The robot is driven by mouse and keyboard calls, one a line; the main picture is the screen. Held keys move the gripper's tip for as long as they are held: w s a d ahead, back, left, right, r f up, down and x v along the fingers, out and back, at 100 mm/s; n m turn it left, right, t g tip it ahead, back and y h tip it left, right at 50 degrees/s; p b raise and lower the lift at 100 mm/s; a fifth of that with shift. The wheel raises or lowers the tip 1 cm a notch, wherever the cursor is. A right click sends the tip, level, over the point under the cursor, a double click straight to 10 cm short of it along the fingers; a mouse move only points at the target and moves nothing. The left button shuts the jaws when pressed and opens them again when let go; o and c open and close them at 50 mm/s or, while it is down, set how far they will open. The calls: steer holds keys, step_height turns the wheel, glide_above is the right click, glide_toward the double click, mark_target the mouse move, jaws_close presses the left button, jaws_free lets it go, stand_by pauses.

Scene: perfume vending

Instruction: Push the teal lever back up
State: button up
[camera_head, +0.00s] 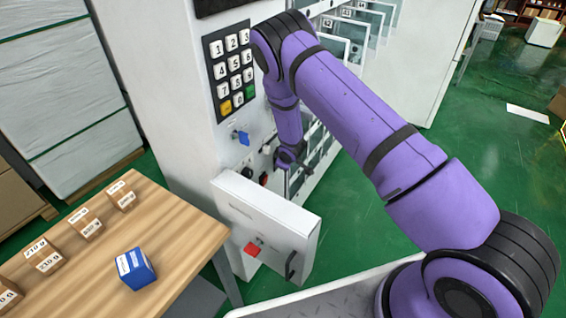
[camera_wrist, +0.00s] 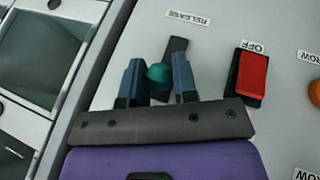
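The teal lever (camera_wrist: 158,73), with a round knob on a dark slot plate, shows in the wrist view below a RELEASE label (camera_wrist: 188,18). The slot plate (camera_wrist: 177,48) extends above the knob. My gripper (camera_wrist: 159,78) has its two fingers apart, one on each side of the knob. I cannot tell whether either finger touches it. In the head view my gripper (camera_head: 288,160) is close to the white machine's front panel, and the lever is hidden or too small to make out there.
A red OFF switch (camera_wrist: 250,77) sits right of the lever, with an orange button (camera_wrist: 315,93) beyond. An open white door (camera_head: 265,222) juts out below my gripper. A keypad (camera_head: 230,70) and blue knob (camera_head: 241,137) are left of my arm. A wooden table (camera_head: 150,215) holds several boxes.

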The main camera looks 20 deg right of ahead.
steer(key=o, duration=0.3)
steer(key=shift+o, duration=0.2)
steer(key=shift+r, duration=0.1)
steer(key=v, duration=1)
steer(key=shift+s+r, duration=0.2)
steer(key=shift+s, duration=0.05)
steer(key=shift+d, duration=0.1)
